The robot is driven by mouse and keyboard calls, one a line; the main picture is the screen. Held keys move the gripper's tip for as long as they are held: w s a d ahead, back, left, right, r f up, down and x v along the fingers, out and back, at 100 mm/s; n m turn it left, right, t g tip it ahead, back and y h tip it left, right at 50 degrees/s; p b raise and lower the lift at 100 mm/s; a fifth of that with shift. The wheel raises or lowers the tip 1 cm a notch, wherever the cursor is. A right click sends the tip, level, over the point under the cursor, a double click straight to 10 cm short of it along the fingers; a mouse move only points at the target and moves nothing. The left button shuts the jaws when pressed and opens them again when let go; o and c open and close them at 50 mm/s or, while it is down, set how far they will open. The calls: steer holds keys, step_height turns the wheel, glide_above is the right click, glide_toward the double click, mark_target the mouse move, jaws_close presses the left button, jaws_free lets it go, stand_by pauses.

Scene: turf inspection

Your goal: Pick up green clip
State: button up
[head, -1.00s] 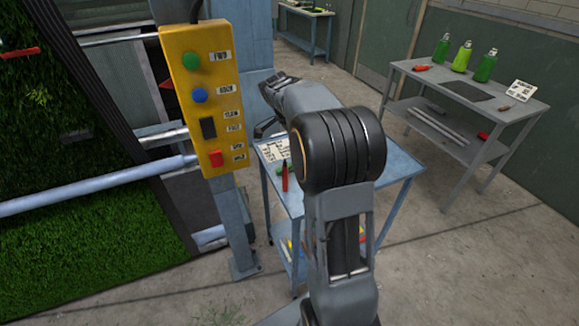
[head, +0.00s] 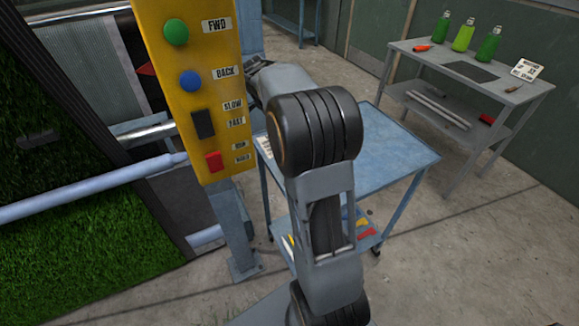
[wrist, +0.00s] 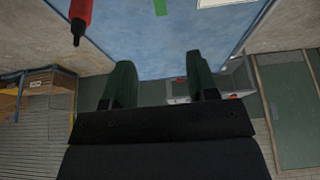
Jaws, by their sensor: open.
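The green clip (wrist: 160,7) shows in the wrist view as a small green strip at the top edge, on the blue cart top (wrist: 150,45); the frame cuts it off. My gripper (wrist: 160,60) is open and empty, its two dark green fingers spread apart below the clip in the picture, not touching it. In the head view I cannot see the clip; my arm covers part of the cart top (head: 385,150).
A red marker-like tool (wrist: 80,18) lies left of the clip, and a white card (wrist: 215,3) right of it. A yellow control box (head: 190,80) stands close left of my arm. A grey bench (head: 470,70) with green bottles stands at back right.

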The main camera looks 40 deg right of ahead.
steer(key=b+x, duration=0.1)
steer(key=x, duration=0.3)
steer(key=a+b+x, duration=0.1)
steer(key=x, duration=0.3)
steer(key=b+x, duration=0.1)
steer(key=x, duration=0.4)
steer(key=shift+w+a+f+b, duration=0.2)
steer(key=shift+w+f+b, duration=0.05)
steer(key=shift+f+b, duration=0.15)
steer(key=shift+p+x, duration=0.5)
steer(key=shift+x, duration=2.15)
steer(key=shift+s+d, duration=0.15)
steer(key=shift+s, duration=0.05)
steer(key=c, duration=0.8)
steer(key=shift+c, duration=0.2)
steer(key=shift+r, duration=0.1)
